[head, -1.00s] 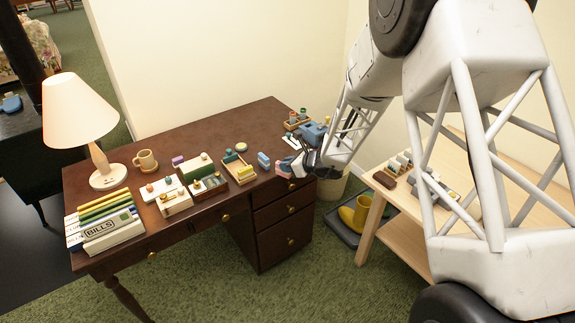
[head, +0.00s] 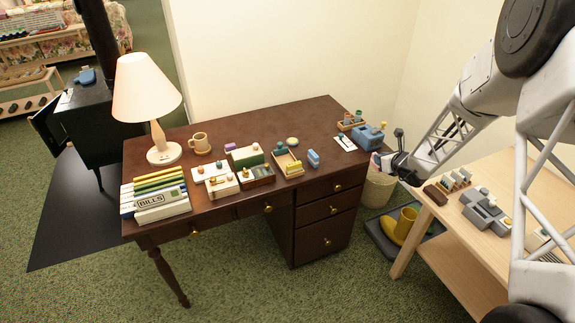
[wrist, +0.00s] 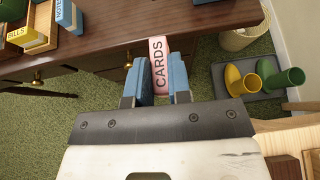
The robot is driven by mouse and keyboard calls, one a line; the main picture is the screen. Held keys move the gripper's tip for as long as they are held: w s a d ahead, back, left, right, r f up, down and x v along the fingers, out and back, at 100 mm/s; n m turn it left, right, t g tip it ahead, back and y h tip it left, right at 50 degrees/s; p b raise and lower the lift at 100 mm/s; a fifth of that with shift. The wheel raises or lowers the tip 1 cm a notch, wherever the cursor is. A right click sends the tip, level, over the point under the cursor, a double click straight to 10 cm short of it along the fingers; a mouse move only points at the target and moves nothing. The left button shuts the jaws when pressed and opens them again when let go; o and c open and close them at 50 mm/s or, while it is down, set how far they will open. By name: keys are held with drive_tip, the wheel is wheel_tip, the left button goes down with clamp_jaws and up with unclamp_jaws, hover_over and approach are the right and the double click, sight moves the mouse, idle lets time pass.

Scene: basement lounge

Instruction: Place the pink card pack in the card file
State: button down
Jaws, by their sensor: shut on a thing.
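The pink card pack (wrist: 158,52), lettered CARDS, stands between the two blue fingers of my gripper (wrist: 159,78) in the wrist view. The fingers are shut on its sides. In the head view my gripper (head: 386,162) is at the desk's front right corner, and the pack (head: 375,160) shows only as a small pink patch. An open wooden tray (head: 278,164) on the desk, probably the card file, holds a yellow pack (head: 293,168) lettered BILLS in the wrist view. A blue pack (head: 313,157) lettered NOTES stands on the desk just right of the tray. My gripper is apart from the tray.
The brown desk (head: 225,145) also bears a lamp (head: 152,110), a mug (head: 200,143), binders (head: 157,195), small boxes, and a blue device (head: 369,136) near the right edge. A waste bin (head: 379,190), yellow boots (head: 400,226) and a pale wood table (head: 445,225) stand to the right.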

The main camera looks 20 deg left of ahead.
drive_tip(key=w+d+m+t+h, duration=0.25)
drive_tip(key=w+d, duration=0.25)
drive_tip(key=d, duration=0.6)
drive_tip(key=s+a+r+m+g+h, duration=0.1)
drive_tip(key=s+a+m+g+h, duration=0.2)
drive_tip(key=a+m+g, duration=0.3)
drive_tip(key=s+a+r+m+g+h, duration=0.1)
drive_tip(key=s+a+m+g+h, duration=0.3)
drive_tip(key=a+m, duration=1.2)
drive_tip(key=s+a+r+m+g+h, duration=0.1)
drive_tip(key=s+a+m+g+h, duration=0.3)
drive_tip(key=a, duration=1.3)
drive_tip(key=shift+s+a+r+m+g+h, duration=0.1)
drive_tip(key=shift+m+g+h, duration=0.5)
drive_tip(key=shift+m+g, duration=0.5)
drive_tip(key=shift+a+r+m+g+h, duration=0.15)
drive_tip(key=shift+m+g+h, duration=0.4)
drive_tip(key=shift+m+g, duration=0.55)
drive_tip(key=shift+s+a+r+m+g+h, duration=0.1)
drive_tip(key=shift+m+g+h, duration=0.65)
drive_tip(key=shift+m, duration=0.6)
drive_tip(key=w+a+r+n+t, duration=0.1)
drive_tip(key=a+n+t, duration=0.7)
drive_tip(key=n+t, duration=0.9)
drive_tip(key=shift+w+r+n, duration=0.25)
drive_tip(key=shift+r+n, duration=0.25)
drive_tip(key=shift+r, duration=0.15)
